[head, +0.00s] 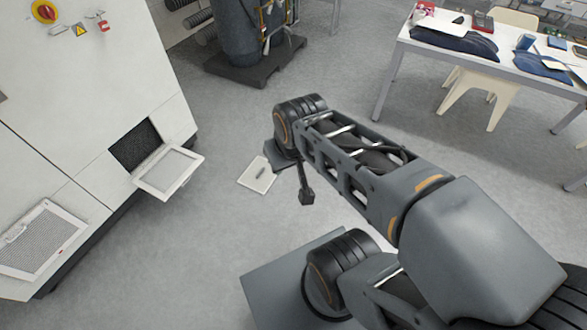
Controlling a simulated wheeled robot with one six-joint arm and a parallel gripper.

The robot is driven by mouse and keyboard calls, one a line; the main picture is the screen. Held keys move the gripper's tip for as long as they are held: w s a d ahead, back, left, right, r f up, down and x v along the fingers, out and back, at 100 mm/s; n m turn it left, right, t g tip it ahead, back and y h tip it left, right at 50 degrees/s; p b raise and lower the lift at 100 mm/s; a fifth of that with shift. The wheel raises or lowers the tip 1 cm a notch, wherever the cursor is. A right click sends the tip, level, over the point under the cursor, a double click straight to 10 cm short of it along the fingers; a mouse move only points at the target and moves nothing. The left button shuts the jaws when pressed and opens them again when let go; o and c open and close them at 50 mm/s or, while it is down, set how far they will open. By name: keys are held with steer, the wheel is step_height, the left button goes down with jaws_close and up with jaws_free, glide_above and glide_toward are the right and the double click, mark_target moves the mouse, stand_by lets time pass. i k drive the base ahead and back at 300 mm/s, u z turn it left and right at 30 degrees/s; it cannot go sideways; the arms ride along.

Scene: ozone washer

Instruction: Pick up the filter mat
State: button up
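A flat, pale, roughly rectangular piece (253,183) that looks like the filter mat lies on the grey floor in the head view, in front of the machine. A small dark mark or part shows on it; I cannot tell what it is. My gripper (305,196) is at the far end of my arm, just right of the pale piece. A dark, finger-like part points down there, apart from the mat in the picture. Its height above the floor is unclear. The arm's end hides part of the gripper, and I cannot see its opening.
A white machine (110,75) on the left has an open flap (168,173) below a dark opening (136,145) and another grated panel (42,240). A dark tank (238,40) stands on a base behind. A cluttered table (405,55) and chair (480,95) are right. Floor between is clear.

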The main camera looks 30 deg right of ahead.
mark_target(259, 177)
steer(key=z, duration=0.6)
steer(key=i, duration=1.3)
steer(key=u, duration=0.85)
steer(key=i, duration=0.6)
steer(key=u, duration=0.6)
